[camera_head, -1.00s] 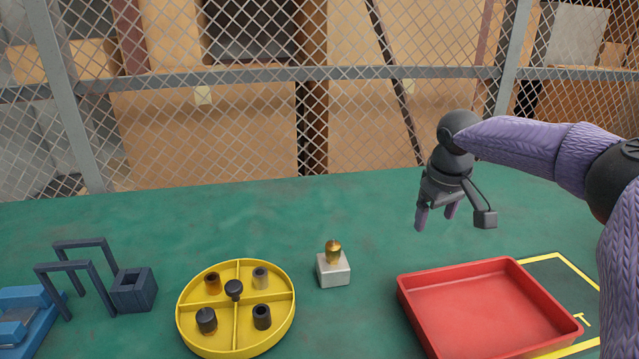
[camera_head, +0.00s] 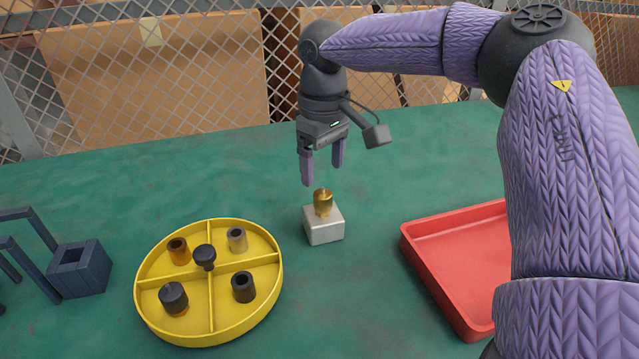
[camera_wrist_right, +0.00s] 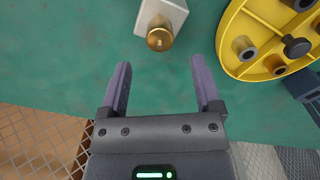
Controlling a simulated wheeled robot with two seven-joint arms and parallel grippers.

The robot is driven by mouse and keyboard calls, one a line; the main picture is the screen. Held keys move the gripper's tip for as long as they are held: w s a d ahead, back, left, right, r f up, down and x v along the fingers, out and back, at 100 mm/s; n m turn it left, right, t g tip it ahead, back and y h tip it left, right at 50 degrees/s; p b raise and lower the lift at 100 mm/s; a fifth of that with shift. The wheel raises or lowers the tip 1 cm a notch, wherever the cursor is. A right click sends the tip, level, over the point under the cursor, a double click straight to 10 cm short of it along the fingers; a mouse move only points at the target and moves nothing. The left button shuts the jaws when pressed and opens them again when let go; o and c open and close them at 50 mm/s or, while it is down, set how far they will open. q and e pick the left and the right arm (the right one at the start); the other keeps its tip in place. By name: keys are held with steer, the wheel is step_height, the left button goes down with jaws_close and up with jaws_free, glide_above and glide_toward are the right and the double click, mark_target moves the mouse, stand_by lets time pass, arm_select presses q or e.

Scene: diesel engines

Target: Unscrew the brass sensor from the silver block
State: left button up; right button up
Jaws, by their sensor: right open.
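The brass sensor (camera_head: 323,202) stands upright on top of the silver block (camera_head: 323,226), which sits on the green table. My right gripper (camera_head: 322,177) is open and empty, its two purple fingers pointing down, above and a little behind the sensor and apart from it. In the right wrist view the sensor (camera_wrist_right: 159,39) and block (camera_wrist_right: 163,14) lie ahead of the open fingers (camera_wrist_right: 160,75), between their lines but beyond the tips. My left gripper is not in view.
A round yellow tray (camera_head: 210,330) with divided compartments holding several small cylindrical parts stands left of the block. A red tray (camera_head: 440,285) is on the right, partly hidden by my right arm. A dark blue square holder (camera_head: 80,268) stands at the left.

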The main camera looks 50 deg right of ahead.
mark_target(323, 192)
step_height(323, 192, down, 6)
steer(key=b, duration=0.3)
steer(key=shift+r+b, duration=0.15)
steer(key=shift+b, duration=0.25)
steer(key=shift+r, duration=0.25)
steer(key=shift+p, duration=0.4)
steer(key=shift+f, duration=0.1)
steer(key=shift+c, duration=0.7)
steer(key=c, duration=0.7)
jaws_close()
